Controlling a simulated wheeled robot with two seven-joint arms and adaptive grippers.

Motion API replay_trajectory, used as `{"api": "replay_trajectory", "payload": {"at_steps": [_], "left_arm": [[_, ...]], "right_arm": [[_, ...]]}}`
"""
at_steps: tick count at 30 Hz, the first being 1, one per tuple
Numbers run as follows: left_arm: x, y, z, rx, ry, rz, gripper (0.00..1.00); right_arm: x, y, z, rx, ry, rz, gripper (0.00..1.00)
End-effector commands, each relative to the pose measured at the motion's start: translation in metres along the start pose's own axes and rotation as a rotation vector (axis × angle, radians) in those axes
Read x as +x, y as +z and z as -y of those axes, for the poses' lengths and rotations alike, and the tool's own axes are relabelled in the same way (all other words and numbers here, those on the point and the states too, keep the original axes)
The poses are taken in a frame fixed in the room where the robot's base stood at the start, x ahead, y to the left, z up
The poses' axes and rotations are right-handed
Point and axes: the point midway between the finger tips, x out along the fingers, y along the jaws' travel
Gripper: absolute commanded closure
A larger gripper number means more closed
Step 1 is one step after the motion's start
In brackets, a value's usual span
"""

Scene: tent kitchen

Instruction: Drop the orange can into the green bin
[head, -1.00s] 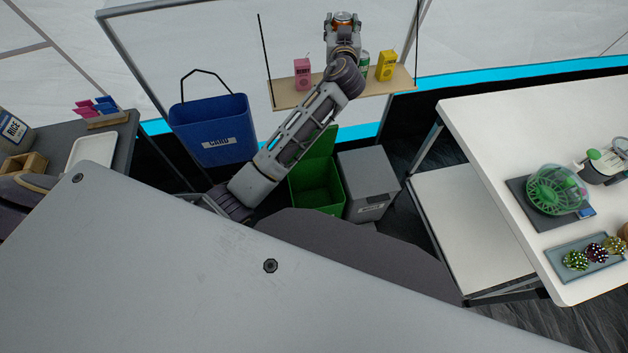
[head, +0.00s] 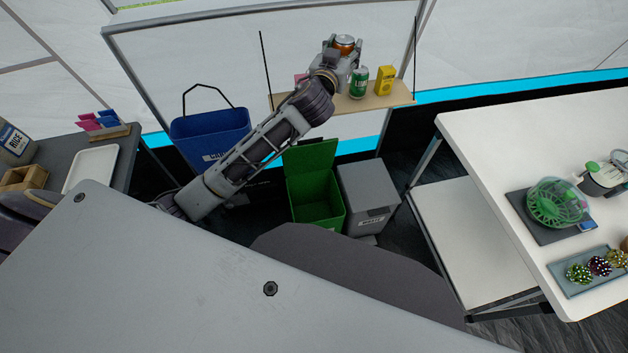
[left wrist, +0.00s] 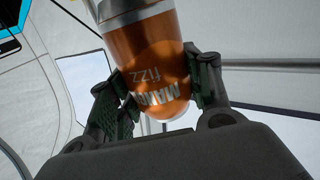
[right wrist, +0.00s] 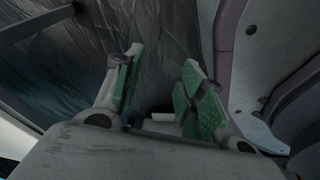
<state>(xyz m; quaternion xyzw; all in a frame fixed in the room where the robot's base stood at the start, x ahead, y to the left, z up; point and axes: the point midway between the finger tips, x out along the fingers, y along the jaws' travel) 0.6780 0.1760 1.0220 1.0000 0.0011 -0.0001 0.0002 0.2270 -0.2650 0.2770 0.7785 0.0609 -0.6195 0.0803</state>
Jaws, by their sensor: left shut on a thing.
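The orange can (head: 344,43) is in my left gripper (head: 340,52), held above the hanging shelf in the head view. In the left wrist view the can (left wrist: 152,62) reads "MANGO fizz", and the fingers of my left gripper (left wrist: 158,92) are shut on its sides. The green bin (head: 315,197) stands on the floor below the shelf with its lid (head: 310,156) raised; it looks empty. My right gripper (right wrist: 158,88) shows in the right wrist view with its fingers apart and nothing between them.
The shelf (head: 372,101) holds a green can (head: 359,83), a yellow carton (head: 385,80) and a pink carton (head: 300,78), mostly hidden by my arm. A blue bin (head: 213,140) hangs left of the green bin; a grey bin (head: 368,190) stands right. A white table (head: 500,120) is at right.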

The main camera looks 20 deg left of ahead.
Motion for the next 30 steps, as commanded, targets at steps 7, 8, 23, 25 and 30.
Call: {"api": "replay_trajectory", "payload": {"at_steps": [7,8,23,25,30], "left_arm": [[-0.021,0.029,0.002,0.0,0.026,0.004,0.61],[-0.023,0.031,0.002,0.0,0.027,0.003,0.61],[-0.056,0.095,0.017,-0.001,0.015,0.004,0.61],[-0.06,0.105,0.019,-0.002,0.011,0.004,0.61],[-0.07,0.133,0.025,-0.002,-0.006,0.005,0.61]], "right_arm": [[0.001,-0.001,0.001,0.001,-0.002,-0.003,0.6],[0.001,-0.001,0.001,0.001,-0.002,-0.003,0.6],[0.004,-0.008,0.005,0.007,-0.01,-0.017,0.6],[0.004,-0.009,0.006,0.009,-0.011,-0.02,0.6],[0.006,-0.014,0.008,0.012,-0.016,-0.03,0.6]]}}
